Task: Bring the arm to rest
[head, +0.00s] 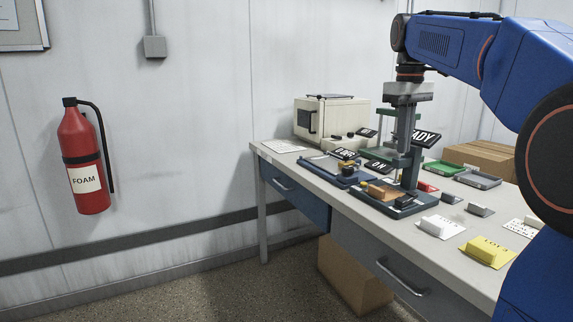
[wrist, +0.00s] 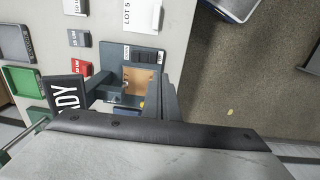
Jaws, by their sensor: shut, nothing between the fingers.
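My blue arm reaches in from the right in the head view. My gripper (head: 404,125) hangs pointing down above a dark coating device (head: 385,205) on the bench. It is shut and empty. Its fingertips overlap the device's dark upright parts, so I cannot tell how close they are. In the wrist view the device (wrist: 146,54) shows a tan plate (wrist: 138,84), partly hidden by dark parts in front. A grey surface fills the bottom of that view.
The bench (head: 340,196) holds a second blue tray device (head: 336,172), a cream oven-like box (head: 330,115), a green tray (head: 441,168), a grey tray (head: 478,179), a yellow card (head: 487,252) and labelled blocks. A READY sign (head: 425,137) stands by my gripper. A fire extinguisher (head: 82,155) hangs on the wall.

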